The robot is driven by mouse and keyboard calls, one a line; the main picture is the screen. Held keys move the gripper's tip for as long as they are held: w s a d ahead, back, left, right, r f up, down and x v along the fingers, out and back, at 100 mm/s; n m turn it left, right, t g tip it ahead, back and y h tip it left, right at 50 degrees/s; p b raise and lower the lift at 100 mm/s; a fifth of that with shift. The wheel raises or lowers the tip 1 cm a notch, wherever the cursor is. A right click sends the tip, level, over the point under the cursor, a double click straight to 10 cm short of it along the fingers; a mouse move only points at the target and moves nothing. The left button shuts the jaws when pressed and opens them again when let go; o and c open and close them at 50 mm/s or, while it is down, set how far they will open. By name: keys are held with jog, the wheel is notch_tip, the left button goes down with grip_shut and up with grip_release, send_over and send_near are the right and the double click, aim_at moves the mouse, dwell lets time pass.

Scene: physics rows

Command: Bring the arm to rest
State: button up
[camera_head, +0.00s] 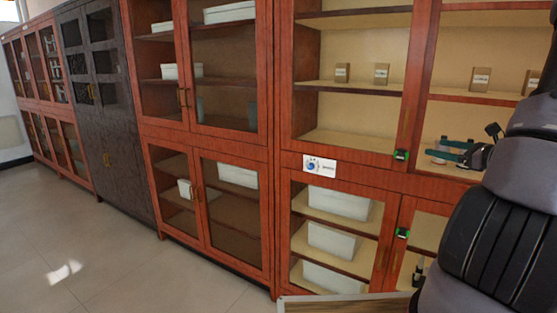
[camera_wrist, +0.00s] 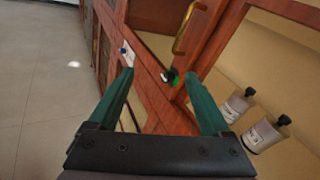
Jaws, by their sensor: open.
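My gripper (camera_wrist: 160,76) shows in the wrist view with its two teal fingers spread wide and nothing between them. Beyond the fingers is the red-brown wooden cabinet front (camera_wrist: 152,98) with a small black-and-green latch piece (camera_wrist: 170,76). The fingers seem apart from the cabinet, but the exact gap cannot be told. In the head view my arm fills the right edge. A teal and dark shape (camera_head: 462,150) left of it looks like the gripper in front of the cabinet, though it is too small to be sure.
Tall red-brown glazed cabinets (camera_head: 270,120) line the wall, with a dark cabinet (camera_head: 105,120) among them. A gold handle (camera_wrist: 190,27) and two labelled bottles (camera_wrist: 238,104) (camera_wrist: 267,133) are close to the gripper. A wooden-edged surface (camera_head: 345,305) is at the bottom. Tiled floor (camera_head: 70,245) is clear at left.

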jog(key=s+a+r+n+g+y, duration=0.1)
jog(key=s+a+r+n+g, duration=0.2)
jog(key=a, duration=0.4)
jog(key=s+a+r+n+g, duration=0.2)
jog(key=a+n+g, duration=0.25)
jog(key=a, duration=0.25)
jog(key=s+a+r+n+g+y, duration=0.1)
jog(key=s+a+r+n+g, duration=0.15)
jog(key=a+n, duration=0.3)
jog(key=s+a+r+n+t+h, duration=0.2)
jog(key=s+a+r+n+h, duration=0.2)
jog(key=s+r+n+h, duration=0.3)
jog(key=shift+s+r+n+h, duration=0.3)
jog(key=shift+s+r+n, duration=0.2)
jog(key=shift+s+n, duration=1.7)
jog(key=shift+s+m, duration=0.25)
jog(key=shift+m, duration=0.15)
